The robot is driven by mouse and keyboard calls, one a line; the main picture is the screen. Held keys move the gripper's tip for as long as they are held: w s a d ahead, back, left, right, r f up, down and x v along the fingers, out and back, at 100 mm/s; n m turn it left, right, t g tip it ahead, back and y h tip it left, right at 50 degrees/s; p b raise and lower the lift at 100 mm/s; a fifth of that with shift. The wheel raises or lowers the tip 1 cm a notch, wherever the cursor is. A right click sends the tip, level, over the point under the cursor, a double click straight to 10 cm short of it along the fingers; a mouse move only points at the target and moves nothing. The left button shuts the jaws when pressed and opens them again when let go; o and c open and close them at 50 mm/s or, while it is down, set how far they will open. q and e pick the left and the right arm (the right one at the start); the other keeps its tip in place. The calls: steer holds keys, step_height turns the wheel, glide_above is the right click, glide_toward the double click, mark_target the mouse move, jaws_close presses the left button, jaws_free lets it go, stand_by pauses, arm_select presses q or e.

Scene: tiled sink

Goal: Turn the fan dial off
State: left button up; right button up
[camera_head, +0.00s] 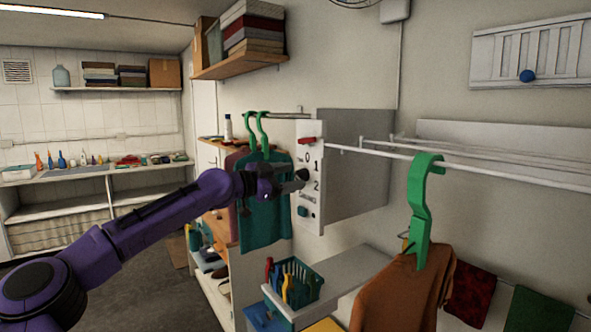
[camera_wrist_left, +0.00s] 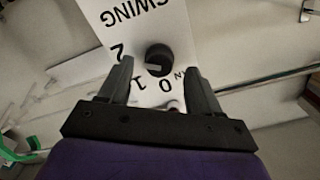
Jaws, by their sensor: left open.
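The fan dial is a round black knob (camera_wrist_left: 160,58) on a white panel (camera_wrist_left: 106,18) in the left wrist view. The digits 0, 1 and 2 and the word SWING show upside down around it. A pale mark sits on the knob's lower edge; I cannot tell which digit it points to. My left gripper (camera_wrist_left: 158,76) is open, its two fingers either side of the knob in this view; contact is not clear. In the head view my left gripper (camera_head: 290,183) is in front of the panel (camera_head: 312,208), near its digits. My right gripper is not in view.
Green hangers with a teal garment (camera_head: 266,218) hang close behind my left arm. A large green hanger (camera_head: 422,200) with a brown garment (camera_head: 400,295) hangs at right. A basket (camera_head: 298,280) stands below.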

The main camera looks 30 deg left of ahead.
arm_select(q)
steer(key=shift+w+d, duration=0.2)
steer(key=shift+w, duration=0.4)
steer(key=shift+w+d, duration=0.25)
steer(key=shift+w, duration=0.1)
steer(key=c, duration=1)
